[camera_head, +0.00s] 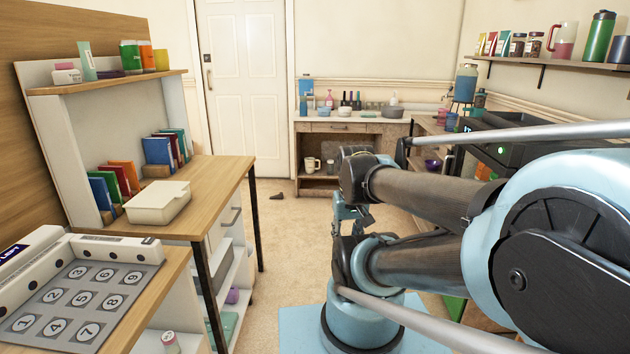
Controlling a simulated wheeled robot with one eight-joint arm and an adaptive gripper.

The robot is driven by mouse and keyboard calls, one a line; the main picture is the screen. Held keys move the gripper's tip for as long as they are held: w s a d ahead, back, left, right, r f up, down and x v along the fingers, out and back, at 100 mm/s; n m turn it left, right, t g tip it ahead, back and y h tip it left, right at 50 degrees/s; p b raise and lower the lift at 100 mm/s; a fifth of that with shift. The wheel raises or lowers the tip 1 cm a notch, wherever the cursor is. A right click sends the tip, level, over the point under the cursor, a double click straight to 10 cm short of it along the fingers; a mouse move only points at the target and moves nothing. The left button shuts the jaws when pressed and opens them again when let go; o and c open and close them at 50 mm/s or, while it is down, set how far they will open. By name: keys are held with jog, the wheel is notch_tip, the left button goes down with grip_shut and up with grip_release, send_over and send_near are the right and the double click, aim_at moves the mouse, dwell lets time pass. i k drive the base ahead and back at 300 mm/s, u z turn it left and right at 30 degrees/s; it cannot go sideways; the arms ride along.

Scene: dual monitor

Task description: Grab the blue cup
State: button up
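A small blue cup-like item (451,121) stands at the far right, on the counter below the large jar with a tap. It is too small to be sure that it is a cup. My gripper (352,217) hangs from the folded arm near the middle of the view, over the floor and far from that item. Its fingers are small and partly hidden by my arm, so I cannot tell whether it is open or shut. No cup is visible at it.
A wooden desk (215,172) with books and a white box (158,202) stands at left. A far counter (350,118) holds bottles and bowls. A wall shelf (560,64) is at upper right. Carpet (285,235) is clear between desk and arm.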

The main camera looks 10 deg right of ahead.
aim_at(451, 121)
jog(key=z, duration=0.1)
jog(key=i, duration=1.1)
jog(key=z, duration=0.3)
jog(key=i, duration=1.1)
jog(key=z, duration=0.4)
jog(key=i, duration=0.9)
jog(key=z, duration=0.2)
